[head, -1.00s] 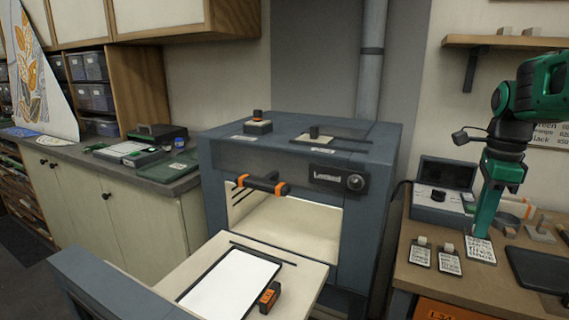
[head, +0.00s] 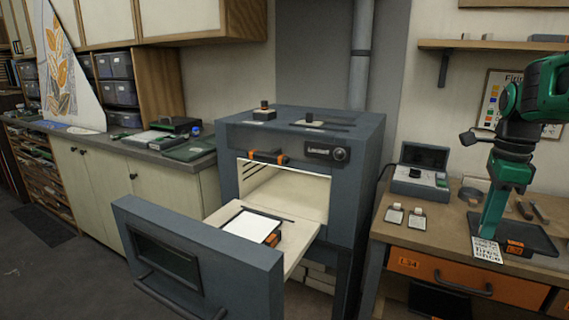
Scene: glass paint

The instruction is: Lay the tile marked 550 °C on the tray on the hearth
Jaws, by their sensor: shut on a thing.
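My gripper (head: 487,235) is at the right, low over the workbench's front edge, shut on a white card-like tile (head: 487,249) with black writing. The last words look like "fires once"; I cannot read 550 °C on it. Two smaller pale tiles with dark writing, a left one (head: 394,214) and a right one (head: 417,217), lie on the bench to the left of my gripper. The tray (head: 237,212), dark-rimmed with a white surface, lies on the pale hearth (head: 291,230) in front of the open kiln, well left of my gripper.
The kiln's grey door front (head: 200,260) stands before the hearth. A dark mat (head: 530,232) lies behind my gripper, and a grey open case (head: 420,180) stands at the bench's back.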

